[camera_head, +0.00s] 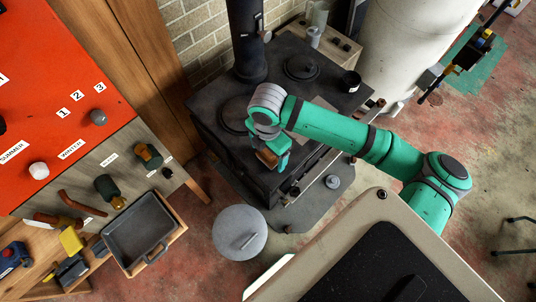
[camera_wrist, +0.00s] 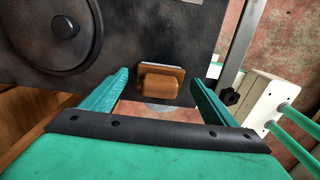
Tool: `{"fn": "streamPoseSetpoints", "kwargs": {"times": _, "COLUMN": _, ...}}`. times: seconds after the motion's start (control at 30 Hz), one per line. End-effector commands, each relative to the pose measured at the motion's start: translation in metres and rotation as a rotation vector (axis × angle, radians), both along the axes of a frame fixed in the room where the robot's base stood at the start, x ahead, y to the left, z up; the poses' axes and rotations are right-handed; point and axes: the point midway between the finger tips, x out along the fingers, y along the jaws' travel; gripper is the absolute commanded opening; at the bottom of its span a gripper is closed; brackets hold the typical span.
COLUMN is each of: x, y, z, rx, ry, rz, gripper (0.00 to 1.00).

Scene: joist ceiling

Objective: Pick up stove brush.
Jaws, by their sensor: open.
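The stove brush (camera_wrist: 160,82) shows in the wrist view as a brown wooden block with a pale strip along its far side. It sits at the near edge of the dark stove top (camera_wrist: 130,28). In the head view its brown body (camera_head: 267,158) is partly covered by my gripper (camera_head: 272,157). My gripper (camera_wrist: 160,78) is open, with one green finger on each side of the brush. A gap shows between the brush and each finger. How far the fingertips reach down beside it is hard to tell.
The black stove (camera_head: 215,125) has a flue pipe (camera_head: 247,45) and round lids. A black mug (camera_head: 350,82) stands at its right back. A grey round lid (camera_head: 239,232) and a dark pan (camera_head: 140,230) are at lower left. A white tank (camera_head: 405,45) stands behind.

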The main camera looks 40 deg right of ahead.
Motion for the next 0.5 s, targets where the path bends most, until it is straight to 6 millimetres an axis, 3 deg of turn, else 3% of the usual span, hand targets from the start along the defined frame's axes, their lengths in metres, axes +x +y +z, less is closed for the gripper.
{"fn": "streamPoseSetpoints", "kwargs": {"times": 0.27, "x": 0.0002, "y": -0.0002, "z": -0.0026, "rx": 0.000, "ry": -0.001, "rz": 0.000, "gripper": 0.80}}
{"fn": "streamPoseSetpoints", "kwargs": {"times": 0.43, "x": 0.0002, "y": -0.0001, "z": -0.0025, "rx": 0.000, "ry": -0.001, "rz": 0.000, "gripper": 0.40}}
{"fn": "streamPoseSetpoints", "kwargs": {"times": 0.5, "x": 0.0002, "y": -0.0001, "z": -0.0025, "rx": 0.000, "ry": 0.000, "rz": 0.000, "gripper": 0.34}}
